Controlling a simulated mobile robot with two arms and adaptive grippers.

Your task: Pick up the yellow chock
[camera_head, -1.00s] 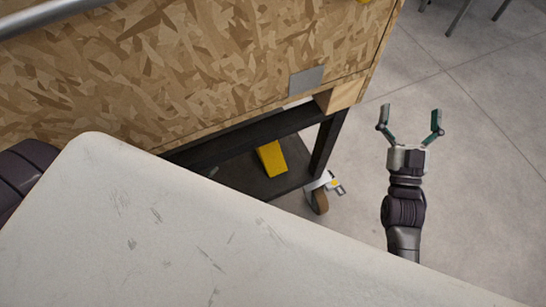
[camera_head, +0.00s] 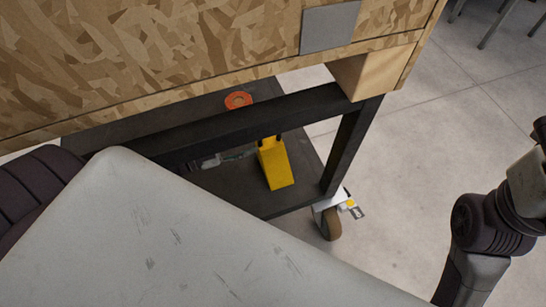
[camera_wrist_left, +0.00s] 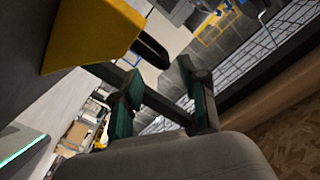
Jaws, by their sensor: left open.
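The yellow chock (camera_head: 275,165) lies on the dark lower shelf of the wooden-box cart, near the shelf's right end, with small dark parts at its top. In the left wrist view it is large at the top left (camera_wrist_left: 90,30), with a black loop-like part at its side. My left gripper (camera_wrist_left: 163,98) is open and empty, its green-padded fingers apart and the chock beside them. In the head view a small grey-green part left of the chock looks like this gripper. My right gripper (camera_head: 540,132) is mostly cut off at the right edge.
The cart's black frame rail (camera_head: 230,128) and post (camera_head: 346,150) border the shelf (camera_head: 235,182). An orange ring (camera_head: 238,100) lies behind the rail. A caster (camera_head: 331,222) stands at the corner. A pale scratched surface (camera_head: 150,235) fills the foreground.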

